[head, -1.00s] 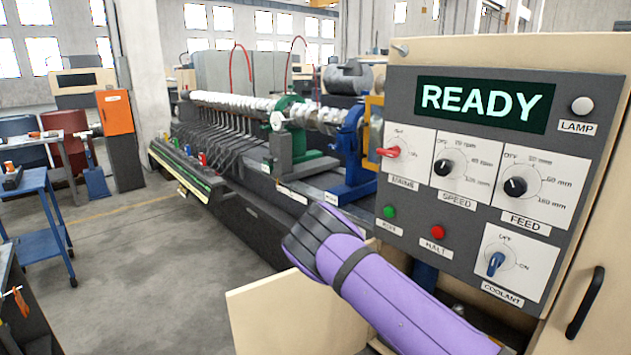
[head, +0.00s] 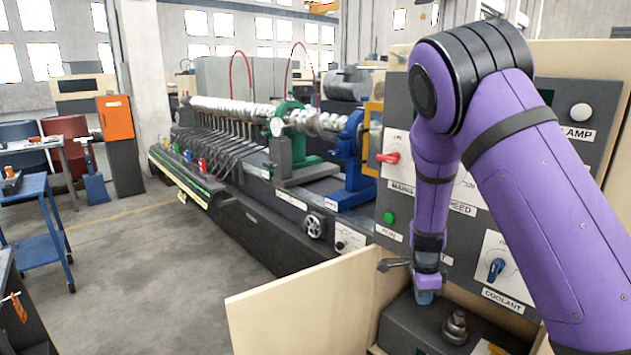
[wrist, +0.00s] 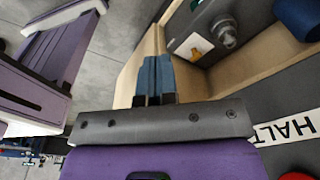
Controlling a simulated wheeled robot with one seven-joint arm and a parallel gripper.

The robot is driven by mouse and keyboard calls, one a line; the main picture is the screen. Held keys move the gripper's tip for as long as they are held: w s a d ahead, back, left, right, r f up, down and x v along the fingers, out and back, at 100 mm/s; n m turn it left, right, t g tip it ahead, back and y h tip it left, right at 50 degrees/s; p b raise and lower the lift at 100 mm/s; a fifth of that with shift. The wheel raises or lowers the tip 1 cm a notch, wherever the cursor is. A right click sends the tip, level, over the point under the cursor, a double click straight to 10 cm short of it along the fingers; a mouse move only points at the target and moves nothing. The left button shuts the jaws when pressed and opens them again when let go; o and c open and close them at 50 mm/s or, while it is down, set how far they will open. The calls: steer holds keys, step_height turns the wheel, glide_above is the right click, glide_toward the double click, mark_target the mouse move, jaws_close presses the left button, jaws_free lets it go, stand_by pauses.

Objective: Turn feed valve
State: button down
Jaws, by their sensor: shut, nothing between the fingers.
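My gripper (head: 427,296) points down in front of the control panel's lower edge, above the open cabinet compartment. Its blue fingers are shut together and empty in the wrist view (wrist: 153,75). A metal fitting with a round top (head: 455,326) stands on a dark box (head: 412,335) in the compartment, right of and below the gripper. It also shows in the wrist view (wrist: 225,34), apart from the fingers. A dark lever-like part (head: 393,265) shows just left of my wrist. I cannot tell which part is the feed valve. My arm hides the FEED dial.
The control panel (head: 396,216) stands close behind my arm, with a red mains switch (head: 388,158), a green button (head: 389,218) and a blue coolant knob (head: 496,269). A cream panel (head: 300,310) borders the compartment at left.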

steer(key=s+r+n+t+y, duration=0.1)
steer(key=s+r+n, duration=0.25)
steer(key=r, duration=0.45)
steer(key=s+d+r+n+y, duration=0.1)
steer(key=s+r+n, duration=0.2)
steer(key=s+r, duration=0.35)
steer(key=s+r+n+t+y, duration=0.1)
steer(key=s+r+n, duration=0.15)
steer(key=r, duration=0.75)
steer(key=s+d+r+n+t+h, duration=0.1)
steer(key=s+r+n, duration=0.3)
steer(key=s, duration=0.5)
steer(key=s+d+r+n+t, duration=0.1)
steer(key=s+r+n, duration=0.4)
steer(key=s, duration=0.5)
steer(key=shift+s+d+r+n+t+h, duration=0.25)
steer(key=shift+n+t+h, duration=0.15)
steer(key=shift+t, duration=0.2)
